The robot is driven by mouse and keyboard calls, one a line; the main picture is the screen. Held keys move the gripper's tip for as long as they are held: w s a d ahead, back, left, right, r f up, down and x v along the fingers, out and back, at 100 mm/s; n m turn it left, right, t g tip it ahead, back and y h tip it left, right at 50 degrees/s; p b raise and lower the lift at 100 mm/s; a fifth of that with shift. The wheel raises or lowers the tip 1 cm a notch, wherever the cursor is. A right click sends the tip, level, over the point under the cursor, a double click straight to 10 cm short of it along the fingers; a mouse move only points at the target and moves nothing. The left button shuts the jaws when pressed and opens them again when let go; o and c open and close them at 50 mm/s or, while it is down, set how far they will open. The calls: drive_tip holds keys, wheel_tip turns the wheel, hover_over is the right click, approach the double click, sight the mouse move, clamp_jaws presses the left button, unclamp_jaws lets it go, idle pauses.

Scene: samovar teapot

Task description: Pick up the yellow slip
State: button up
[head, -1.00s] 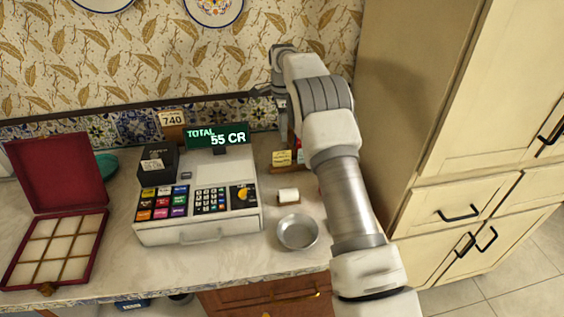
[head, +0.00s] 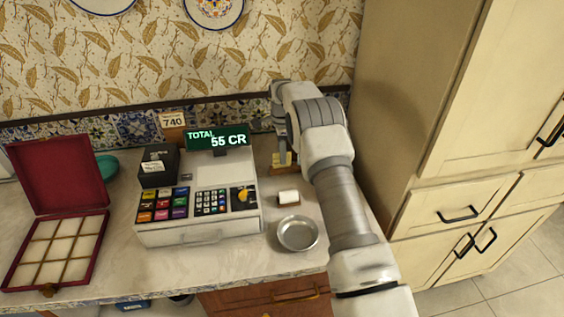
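The yellow slip (head: 277,159) stands upright on a small wooden holder (head: 278,172) at the back of the counter, right of the cash register. My gripper (head: 282,155) reaches down right at the slip and partly covers it. Yellow shows on both sides of the lower finger. I cannot tell whether the fingers touch the slip or stand apart, nor how far they are open. Whatever stands further right on the holder is hidden behind my arm.
The cash register (head: 205,195) with its lit green display (head: 217,138) stands close on the left. A white roll on a small stand (head: 288,197) and a metal dish (head: 298,234) lie in front. An open red box (head: 62,215) is far left. A tall cabinet (head: 410,120) borders the right.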

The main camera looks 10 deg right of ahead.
clamp_jaws()
idle(0.3)
drive_tip(key=shift+r, duration=0.5)
drive_tip(key=s+d+r+p, duration=0.1)
drive_tip(key=s+d+r, duration=0.1)
drive_tip(key=s+r, duration=0.3)
drive_tip(key=s+d+r+p, duration=0.1)
drive_tip(key=s+d+r, duration=0.2)
drive_tip(key=r, duration=0.7)
drive_tip(key=s, duration=0.2)
drive_tip(key=shift+s, duration=0.3)
idle(0.4)
